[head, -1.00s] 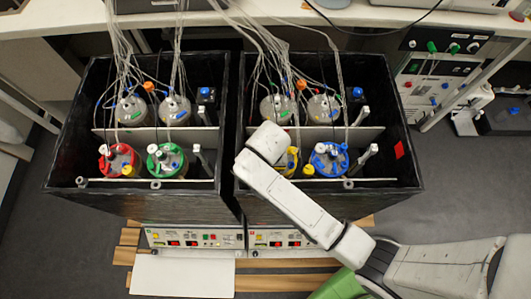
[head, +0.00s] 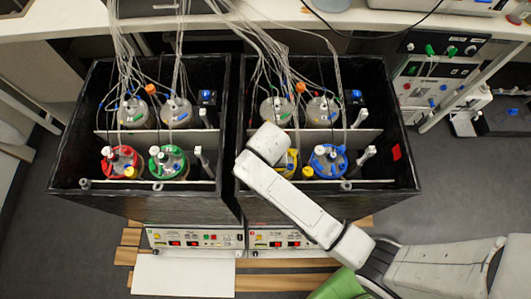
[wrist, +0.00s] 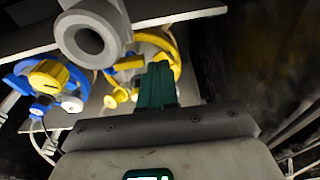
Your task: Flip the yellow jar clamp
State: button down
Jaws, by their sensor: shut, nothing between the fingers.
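The yellow-topped jar (head: 292,162) stands in the front row of the right-hand black box, mostly hidden behind my arm in the head view. In the wrist view its yellow ring (wrist: 172,50) curves beyond my gripper, with a yellow piece (wrist: 130,62) inside it. I cannot tell clearly which part is the clamp. My gripper (wrist: 157,72) shows two dark green fingers together, empty, in front of the ring's lower part. I cannot tell whether they touch it. The fingers are hidden in the head view.
The blue-topped jar (head: 328,160) stands right of the yellow one; it also shows in the wrist view (wrist: 45,75). A grey round fitting (wrist: 88,38) on the front bar is close to my fingers. Tubes rise behind. The left box (head: 75,150) holds red and green jars.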

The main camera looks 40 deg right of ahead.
notch_tip(320, 180, up, 5)
jog(key=p, duration=0.4)
jog(key=shift+r, duration=0.15)
dwell(0.5)
jog(key=s+d+r+n, duration=0.3)
jog(key=s+d+r, duration=0.1)
jog(key=s, duration=0.4)
jog(key=s+d+r+n, duration=0.3)
jog(key=s+d+r, duration=0.1)
jog(key=s, duration=0.4)
jog(key=shift+s+d+r+y, duration=0.15)
jog(key=shift+s+r+y, duration=0.05)
jog(key=shift+y, duration=0.1)
